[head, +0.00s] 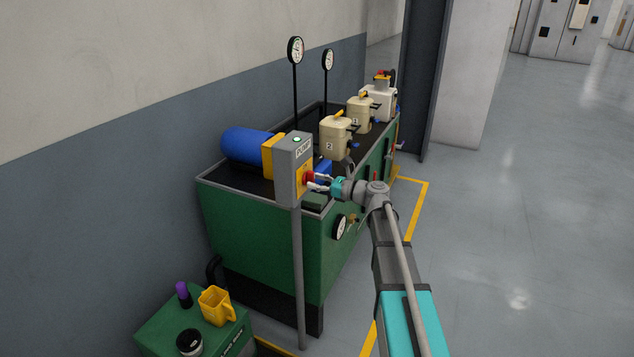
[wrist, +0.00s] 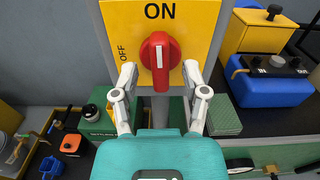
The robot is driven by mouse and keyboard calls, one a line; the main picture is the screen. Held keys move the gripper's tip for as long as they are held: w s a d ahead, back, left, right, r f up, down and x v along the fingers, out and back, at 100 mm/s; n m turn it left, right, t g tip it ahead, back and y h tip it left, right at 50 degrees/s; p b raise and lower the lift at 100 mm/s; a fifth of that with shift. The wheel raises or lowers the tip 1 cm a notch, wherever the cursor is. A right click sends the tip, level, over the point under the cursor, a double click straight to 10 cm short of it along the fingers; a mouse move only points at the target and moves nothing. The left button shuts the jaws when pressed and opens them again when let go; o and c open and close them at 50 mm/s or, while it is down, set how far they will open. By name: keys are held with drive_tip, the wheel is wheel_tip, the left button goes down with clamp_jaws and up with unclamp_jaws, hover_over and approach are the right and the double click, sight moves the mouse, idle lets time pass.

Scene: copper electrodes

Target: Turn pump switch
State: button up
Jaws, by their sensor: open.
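The pump switch is a red knob (wrist: 159,52) on a yellow plate (wrist: 205,20) marked ON at the top and OFF at the left. Its white mark stands upright, in line with ON. In the head view the knob (head: 308,177) sits on a grey box labelled PUMP (head: 290,160), on a post. My gripper (wrist: 159,74) is open, with one finger on each side of the knob's lower part and visible gaps to it. In the head view my gripper (head: 320,182) is right at the knob, and its fingers partly cover the plate.
A green tank bench (head: 255,235) stands behind the post, with a blue motor (head: 245,146), cream canisters (head: 335,137) and gauges on it. A green cabinet with a yellow jug (head: 216,306) stands at the lower left. The floor to the right is clear.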

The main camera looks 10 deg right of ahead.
drive_tip(key=shift+d, duration=0.1)
drive_tip(key=shift+v, duration=2.95)
drive_tip(key=shift+s, duration=0.1)
drive_tip(key=v, duration=1.2)
